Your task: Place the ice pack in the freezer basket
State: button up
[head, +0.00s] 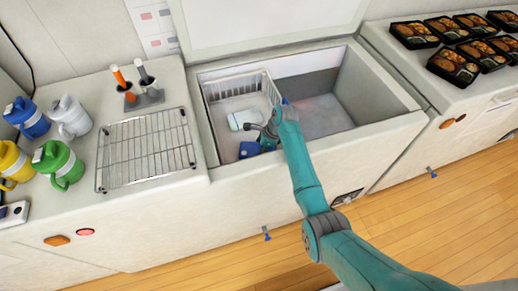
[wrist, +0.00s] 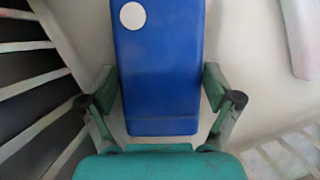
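A blue ice pack (wrist: 160,80) with a round white spot fills the middle of the wrist view. In the head view it shows as a blue block (head: 249,150) low at the front of the white wire freezer basket (head: 213,95). My gripper (head: 262,134) is down inside the basket. In the wrist view its two fingers (wrist: 162,88) stand on either side of the pack, close to its long edges. I cannot tell whether they press on it. My arm and gripper hide part of the pack in the head view.
A whitish pack (head: 245,119) lies in the basket behind my gripper. The freezer lid (head: 265,22) is raised. The freezer's right side (head: 325,115) looks empty. A wire rack (head: 147,148) and several jugs (head: 69,116) are on the left; several bento trays (head: 453,66) are on the right counter.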

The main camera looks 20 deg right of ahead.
jog(key=shift+o, duration=0.2)
jog(key=shift+r, duration=0.1)
jog(key=v, duration=1.2)
jog(key=shift+d, duration=0.1)
